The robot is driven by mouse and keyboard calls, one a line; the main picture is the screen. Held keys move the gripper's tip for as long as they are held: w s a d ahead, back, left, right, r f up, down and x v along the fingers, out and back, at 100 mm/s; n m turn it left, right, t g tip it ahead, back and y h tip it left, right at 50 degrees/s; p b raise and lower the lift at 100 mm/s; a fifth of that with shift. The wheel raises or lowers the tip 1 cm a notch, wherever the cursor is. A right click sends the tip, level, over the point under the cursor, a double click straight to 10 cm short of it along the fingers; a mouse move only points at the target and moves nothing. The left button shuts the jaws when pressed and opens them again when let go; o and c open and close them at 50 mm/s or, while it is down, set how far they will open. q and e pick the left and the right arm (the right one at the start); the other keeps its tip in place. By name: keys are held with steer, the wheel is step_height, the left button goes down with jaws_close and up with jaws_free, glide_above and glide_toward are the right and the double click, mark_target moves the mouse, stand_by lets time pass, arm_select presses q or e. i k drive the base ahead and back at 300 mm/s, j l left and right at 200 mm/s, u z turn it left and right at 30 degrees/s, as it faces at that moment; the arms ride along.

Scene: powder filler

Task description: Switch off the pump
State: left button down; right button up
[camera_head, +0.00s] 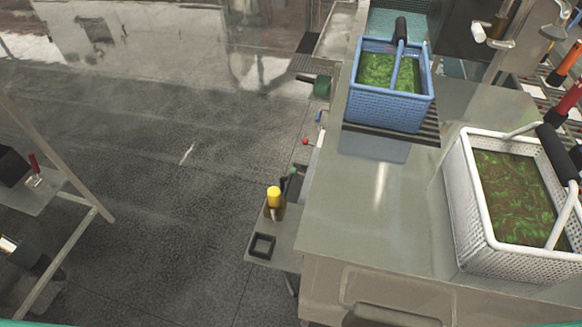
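I cannot tell for sure which thing is the pump or its switch. A small red round knob (305,142) and a small blue part (318,116) show at the left side of the steel counter (335,215). A dark green rounded object (322,86) sits a little farther back. These parts are too small to tell their state. Neither of my grippers is in view.
A blue basket (388,108) and a white basket (468,215), both with green contents, stand on the counter. A low side shelf (285,248) holds a yellow-capped bottle (274,198). Open grey floor (150,220) lies left. A rack (70,235) stands far left.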

mark_target(293, 170)
steer(key=j+z, duration=0.15)
steer(key=z, duration=0.25)
steer(key=i+j+z, duration=0.1)
steer(key=j+z, duration=0.15)
steer(key=z, duration=0.15)
steer(key=j+z, duration=0.15)
steer(key=z, duration=0.2)
steer(key=j+z, duration=0.15)
steer(key=j, duration=0.45)
steer(key=j+z, duration=0.1)
steer(key=j, duration=0.45)
steer(key=k+j+z, duration=0.15)
steer(key=j, duration=0.45)
steer(key=j+z, duration=0.15)
steer(key=j, duration=0.45)
steer(key=k, duration=0.05)
